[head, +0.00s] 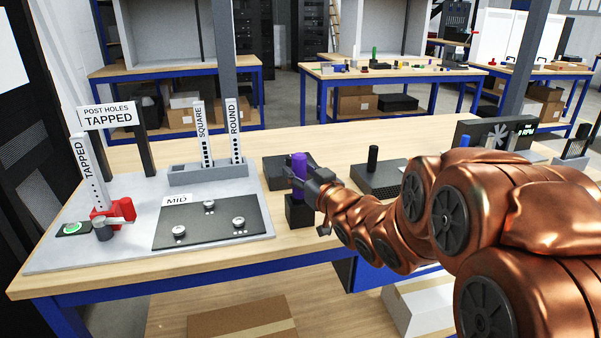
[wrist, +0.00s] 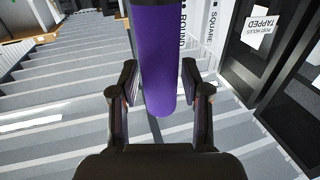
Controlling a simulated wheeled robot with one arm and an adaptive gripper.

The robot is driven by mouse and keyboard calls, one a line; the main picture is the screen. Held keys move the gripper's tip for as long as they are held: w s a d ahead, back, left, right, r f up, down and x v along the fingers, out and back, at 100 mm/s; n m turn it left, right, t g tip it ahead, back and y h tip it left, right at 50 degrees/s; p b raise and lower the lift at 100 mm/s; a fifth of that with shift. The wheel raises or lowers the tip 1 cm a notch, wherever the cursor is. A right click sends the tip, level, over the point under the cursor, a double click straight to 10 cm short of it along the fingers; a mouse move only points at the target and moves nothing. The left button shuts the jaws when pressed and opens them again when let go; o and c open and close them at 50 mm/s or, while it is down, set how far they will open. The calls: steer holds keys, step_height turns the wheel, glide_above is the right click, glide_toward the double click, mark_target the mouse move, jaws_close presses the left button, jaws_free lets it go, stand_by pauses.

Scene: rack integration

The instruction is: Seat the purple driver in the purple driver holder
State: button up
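The purple driver (head: 299,166) stands upright at the bench's middle in the head view. It fills the upper middle of the wrist view (wrist: 158,60), between the two finger pads. My gripper (head: 304,184) reaches in from the right and is closed around the driver; the pads (wrist: 159,82) flank it with little or no gap. A small black block (head: 299,213), apparently the purple driver holder, is directly below the driver. The driver's lower end meets the top of this block in the head view; how deep it sits is hidden.
A dark box (head: 273,169) stands close behind the driver. To the left is a grey board (head: 98,258) with a black MID plate (head: 212,225) and labelled posts. A perforated dark unit (head: 385,181) lies behind my arm. The front bench edge is near.

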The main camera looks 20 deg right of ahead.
steer(key=shift+o, duration=1)
step_height(320, 180, up, 10)
stand_by(0.5)
